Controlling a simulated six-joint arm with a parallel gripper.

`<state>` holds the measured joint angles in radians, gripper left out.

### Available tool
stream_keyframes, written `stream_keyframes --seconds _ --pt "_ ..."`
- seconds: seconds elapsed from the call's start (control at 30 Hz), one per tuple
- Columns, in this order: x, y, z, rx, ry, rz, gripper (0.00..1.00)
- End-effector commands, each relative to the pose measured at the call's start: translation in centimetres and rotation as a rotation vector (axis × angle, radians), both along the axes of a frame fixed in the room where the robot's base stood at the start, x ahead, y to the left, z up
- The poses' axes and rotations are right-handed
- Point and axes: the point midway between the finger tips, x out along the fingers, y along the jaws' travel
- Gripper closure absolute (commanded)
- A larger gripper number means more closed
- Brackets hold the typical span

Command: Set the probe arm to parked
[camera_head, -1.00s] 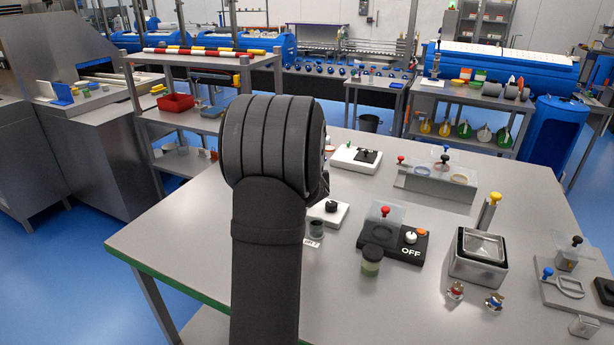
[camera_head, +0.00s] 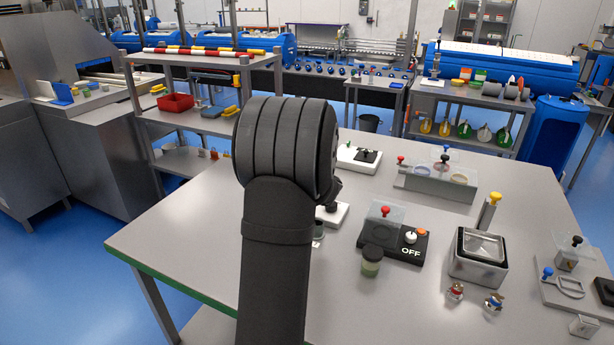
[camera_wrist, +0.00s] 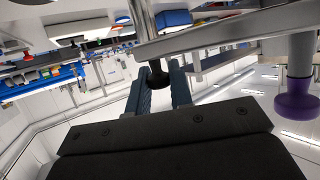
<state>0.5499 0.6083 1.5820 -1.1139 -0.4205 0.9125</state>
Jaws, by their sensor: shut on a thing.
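In the wrist view my gripper (camera_wrist: 159,70) has its two dark blue fingers on either side of a small black knob (camera_wrist: 157,79), shut on it. The knob sits at the end of a metal post, next to a long grey metal bar (camera_wrist: 225,33) that I take to be the probe arm. A purple-ended grey cylinder (camera_wrist: 296,103) is at the right, by the bar. In the head view my own arm hides the gripper, the knob and the bar. I cannot tell the bar's set position.
The table's left front is clear.

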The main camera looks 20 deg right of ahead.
Motion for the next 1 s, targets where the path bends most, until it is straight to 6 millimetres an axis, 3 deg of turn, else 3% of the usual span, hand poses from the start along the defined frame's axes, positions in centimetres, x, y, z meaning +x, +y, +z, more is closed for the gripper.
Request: stream_keyframes --seconds 1.0 --pt "0.03 -0.05 0.03 0.000 -0.001 0.507 1.00"
